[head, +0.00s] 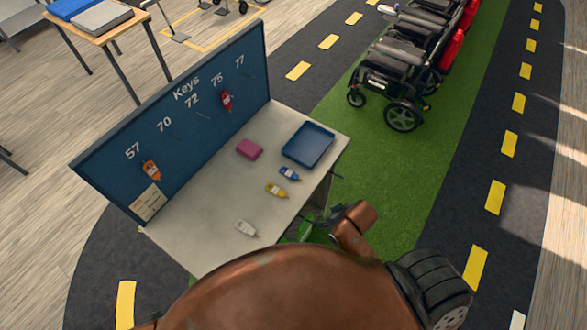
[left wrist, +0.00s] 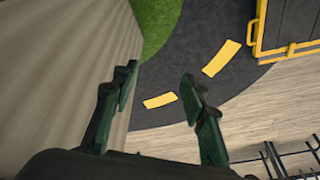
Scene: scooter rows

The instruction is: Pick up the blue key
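The blue key (head: 289,174) lies on the pale tabletop near its right edge, just below the blue tray (head: 307,146). Its fine shape is too small to make out. My left gripper (left wrist: 158,86) shows in the left wrist view with its two dark green fingers apart and nothing between them. No key shows in that view. In the head view, small green parts (head: 312,232) show at the table's near right edge beside a copper arm link of mine; I cannot tell which gripper they belong to. My right gripper is not identifiable.
A yellow key (head: 276,190), a white key (head: 246,228) and a pink block (head: 249,149) lie on the table. A blue key board (head: 185,125) stands along its left side, with orange (head: 151,170) and red (head: 227,99) keys hanging. Mobility scooters (head: 408,60) stand at top right.

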